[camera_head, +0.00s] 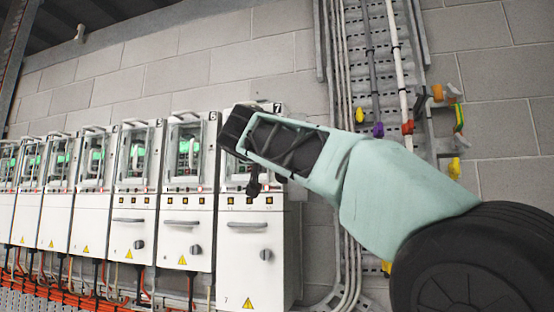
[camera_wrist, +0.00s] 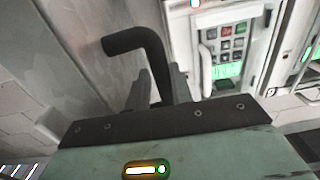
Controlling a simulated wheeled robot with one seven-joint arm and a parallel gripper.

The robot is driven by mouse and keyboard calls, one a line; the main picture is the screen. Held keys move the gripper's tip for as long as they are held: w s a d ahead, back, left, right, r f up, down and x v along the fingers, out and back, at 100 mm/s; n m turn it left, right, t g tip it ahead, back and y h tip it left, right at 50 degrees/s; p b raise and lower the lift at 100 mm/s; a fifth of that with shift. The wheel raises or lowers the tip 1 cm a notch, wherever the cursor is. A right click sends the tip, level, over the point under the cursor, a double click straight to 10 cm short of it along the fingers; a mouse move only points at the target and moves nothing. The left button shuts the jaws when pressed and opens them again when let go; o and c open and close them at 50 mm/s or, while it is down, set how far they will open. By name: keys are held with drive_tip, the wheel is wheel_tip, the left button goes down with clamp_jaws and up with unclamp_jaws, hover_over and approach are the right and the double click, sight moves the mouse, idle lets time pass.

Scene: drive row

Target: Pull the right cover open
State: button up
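The row's rightmost cabinet, marked 7 (camera_head: 258,262), is white with a lower door and an upper part mostly hidden behind my gripper. In the wrist view a black bent bar (camera_wrist: 138,38), like a handle, runs down to my gripper (camera_wrist: 162,82) and passes between its two grey fingers. Whether both fingers press on the bar cannot be told. What the bar is fixed to is not clear. My gripper also shows in the head view (camera_head: 238,130), in front of the top of cabinet 7, with its fingertips hidden.
Cabinet 6 (camera_head: 185,225) and several like it stand in a row to the left, with windowed covers and grey handles. A keypad panel with a green display (camera_wrist: 225,50) shows in the wrist view. Pipes and a cable ladder (camera_head: 425,110) run up the block wall at right.

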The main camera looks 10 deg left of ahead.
drive_tip(key=s+a+b, duration=0.3)
drive_tip(key=s+b, duration=0.4)
drive_tip(key=s, duration=1)
drive_tip(key=shift+b, duration=0.4)
